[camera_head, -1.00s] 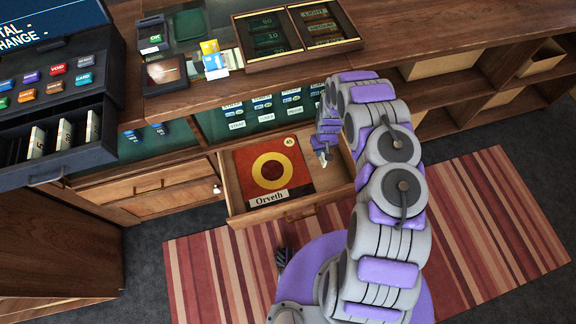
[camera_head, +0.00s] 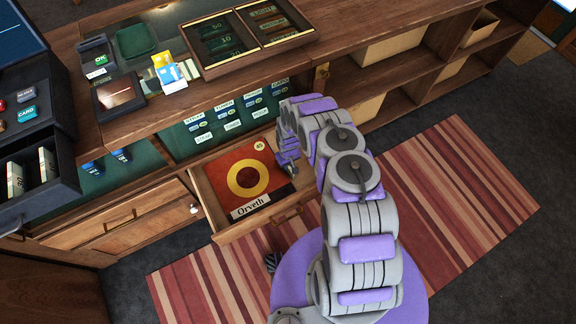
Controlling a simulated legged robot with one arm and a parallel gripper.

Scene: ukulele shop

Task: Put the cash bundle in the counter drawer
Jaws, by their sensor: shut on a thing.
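The counter drawer (camera_head: 205,190) is pulled open below the glass-fronted counter. My gripper (camera_head: 289,168) points down at the right side of the open drawer and appears over or just inside it. It is shut on a small pale thing, which I take to be the cash bundle; the fingers and arm hide most of it. I cannot tell whether it touches the drawer floor.
A square red record sleeve marked Orveth (camera_head: 246,180) fills the drawer's left and middle. A cash register tray (camera_head: 66,185) with upright bundles juts out at left. A closed drawer (camera_head: 120,222) is beside the open one. A striped rug (camera_head: 460,190) lies on the floor.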

